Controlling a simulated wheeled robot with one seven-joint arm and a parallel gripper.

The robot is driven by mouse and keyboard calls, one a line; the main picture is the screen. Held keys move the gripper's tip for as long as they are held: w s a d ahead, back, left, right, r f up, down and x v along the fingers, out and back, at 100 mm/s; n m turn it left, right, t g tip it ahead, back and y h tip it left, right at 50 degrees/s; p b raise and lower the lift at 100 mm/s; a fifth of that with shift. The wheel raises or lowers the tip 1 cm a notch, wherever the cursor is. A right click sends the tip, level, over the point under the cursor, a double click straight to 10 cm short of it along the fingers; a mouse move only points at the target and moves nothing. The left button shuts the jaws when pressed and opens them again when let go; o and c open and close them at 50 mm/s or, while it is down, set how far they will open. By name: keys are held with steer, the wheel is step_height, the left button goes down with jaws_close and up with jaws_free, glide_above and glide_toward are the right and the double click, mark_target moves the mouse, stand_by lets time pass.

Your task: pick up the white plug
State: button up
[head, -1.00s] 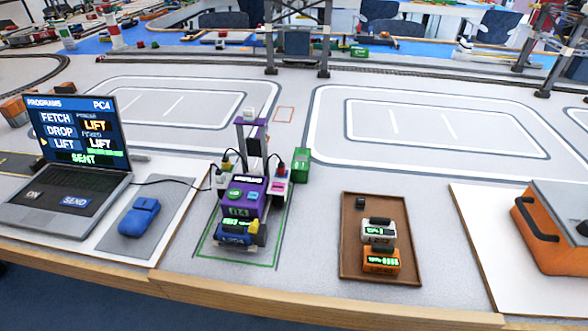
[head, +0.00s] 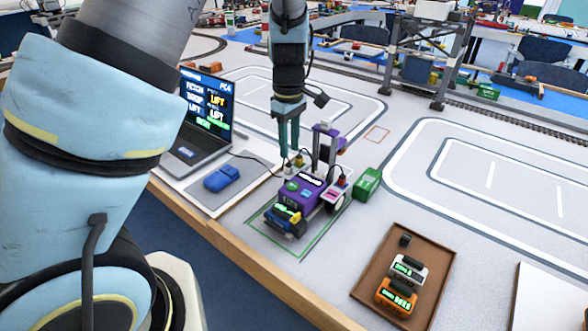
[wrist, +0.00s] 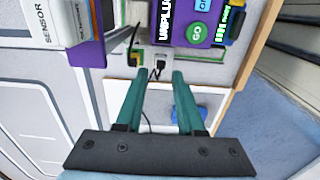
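The white plug (head: 288,168) is a small pale piece at the left side of the purple machine (head: 302,190). A dark cord runs from it toward the laptop. In the wrist view the plug (wrist: 160,64) shows just beyond the fingertips, small and partly dark, with its cord trailing between the fingers. My gripper (head: 289,152) points down above the plug. In the wrist view my gripper (wrist: 170,76) has its two green fingers apart, with nothing held. I cannot tell the exact gap between fingertips and plug.
A yellow-and-black plug (wrist: 135,58) sits close beside. A dark upright mast (head: 325,150) stands on the machine near my gripper.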

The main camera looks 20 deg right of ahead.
mark_target(289, 163)
steer(key=shift+a+f+p, duration=0.1)
steer(key=shift+f+p, duration=0.65)
steer(key=shift+f, duration=2.15)
jaws_close()
